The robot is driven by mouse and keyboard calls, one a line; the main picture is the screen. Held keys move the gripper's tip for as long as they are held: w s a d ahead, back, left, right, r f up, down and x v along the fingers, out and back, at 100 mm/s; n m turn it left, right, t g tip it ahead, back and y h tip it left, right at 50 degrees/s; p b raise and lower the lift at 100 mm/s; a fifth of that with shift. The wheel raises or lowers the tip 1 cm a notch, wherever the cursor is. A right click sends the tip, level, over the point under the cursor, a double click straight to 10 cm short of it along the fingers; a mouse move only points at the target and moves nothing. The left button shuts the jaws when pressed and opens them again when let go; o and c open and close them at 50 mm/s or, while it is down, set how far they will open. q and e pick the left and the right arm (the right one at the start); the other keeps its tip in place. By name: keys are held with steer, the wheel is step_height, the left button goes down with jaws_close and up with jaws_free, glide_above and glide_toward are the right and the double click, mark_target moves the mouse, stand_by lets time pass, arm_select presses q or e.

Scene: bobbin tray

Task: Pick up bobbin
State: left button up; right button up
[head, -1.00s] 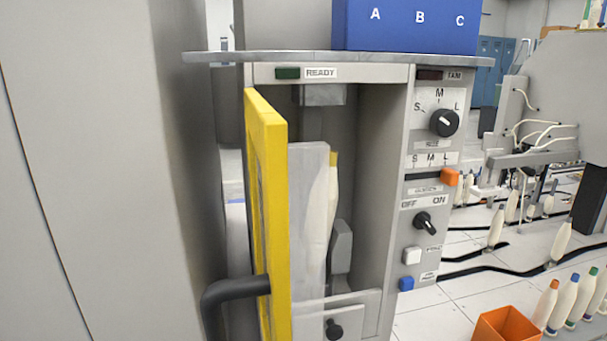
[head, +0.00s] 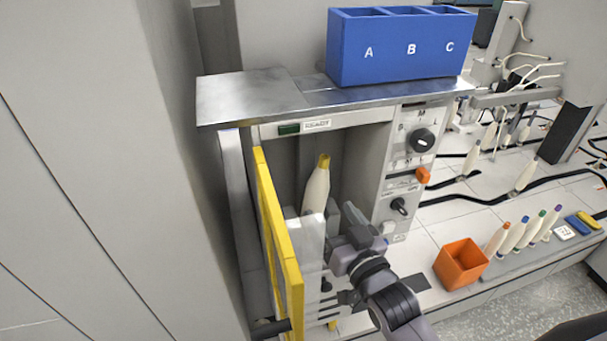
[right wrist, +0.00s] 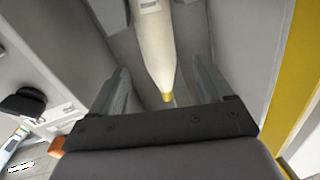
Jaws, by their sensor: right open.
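A cream bobbin with a yellow tip (head: 317,190) stands upright, slightly leaning, inside the open machine cabinet. Its lower part is hidden in the head view. My right gripper (head: 338,230) reaches into the cabinet from the front, beside the bobbin's lower part. In the right wrist view my right gripper (right wrist: 160,70) is open, with one finger on each side of the bobbin (right wrist: 157,45). The yellow tip lies between the fingers near the palm, and I see no clear contact. My left gripper is not in view.
The yellow-edged door (head: 278,235) stands open left of the bobbin. The control panel (head: 405,180) is on the right. A blue A-B-C bin (head: 390,55) sits on the metal top (head: 240,98). An orange box (head: 462,264) and several colour-tipped bobbins (head: 512,238) stand at right.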

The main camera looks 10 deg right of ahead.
mark_target(323, 197)
steer(key=shift+w+a+r, duration=0.1)
steer(key=shift+w+r, duration=0.3)
steer(key=shift+r, duration=0.1)
steer(key=shift+w+a+p, duration=0.2)
steer(key=shift+w, duration=1.5)
steer(key=shift+w+a+p, duration=0.15)
steer(key=shift+w+p, duration=0.05)
steer(key=shift+w, duration=1.5)
steer(key=shift+c, duration=0.3)
steer(key=c, duration=1)
